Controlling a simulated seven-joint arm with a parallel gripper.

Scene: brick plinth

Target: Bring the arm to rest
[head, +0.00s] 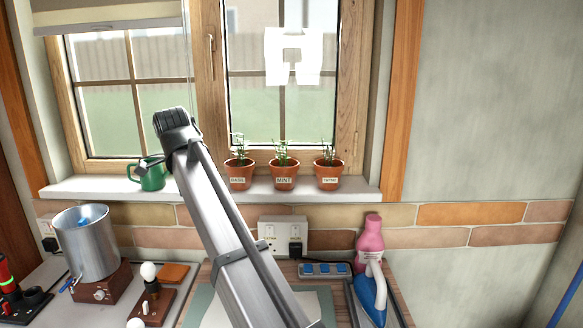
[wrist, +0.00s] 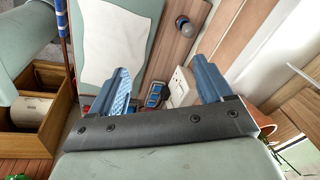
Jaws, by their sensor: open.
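In the head view my arm (head: 222,225) rises from the bottom edge, leaning left, with its dark joint in front of the window. My gripper is not visible in that view. In the wrist view my gripper (wrist: 161,68) shows two blue fingers spread wide apart. Nothing is between them but the background behind. The fingers look clear of the worktop and the wall, though the exact distance is hard to tell.
Potted herbs (head: 284,176) and a green mug (head: 152,176) stand on the windowsill (head: 355,196). Below are a steel pot (head: 87,243), a bulb stand (head: 150,302), a power strip (head: 325,270), a blue iron (head: 369,296) and a pink bottle (head: 369,236). The right wall is bare.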

